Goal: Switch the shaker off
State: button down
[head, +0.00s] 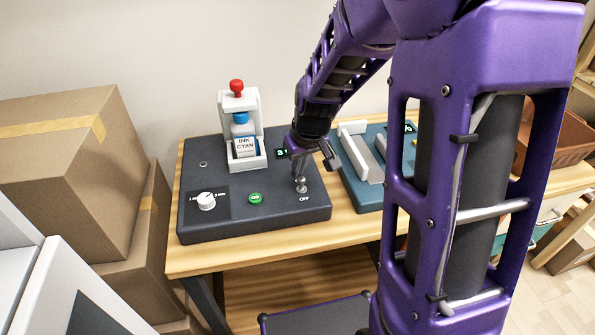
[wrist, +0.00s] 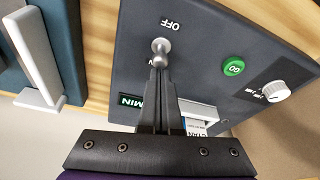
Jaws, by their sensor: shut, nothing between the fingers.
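The shaker (head: 225,218) is a dark grey box on the wooden table. Its metal toggle switch (head: 301,186) stands near the front right, beside the printed word OFF; which way the lever leans I cannot tell. My gripper (head: 299,177) is shut and empty, pointing down right at the toggle. In the wrist view the fingertips (wrist: 158,68) are close together against or just beside the toggle's round metal end (wrist: 160,46); contact is unclear. The word OFF (wrist: 170,24) lies beyond it. A small display (wrist: 130,100) is partly hidden by the fingers.
On the shaker are a green GO button (head: 255,198), a white dial (head: 206,201) and a white holder (head: 248,161) with a blue-capped ink bottle (head: 243,143) under a red knob (head: 236,86). A teal device (head: 367,196) stands close on the right. Cardboard boxes (head: 75,165) stand left.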

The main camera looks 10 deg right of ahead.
jog(key=shift+s, duration=0.35)
jog(key=shift+r, duration=0.2)
jog(key=shift+r+p, duration=0.55)
jog(key=shift+r, duration=0.15)
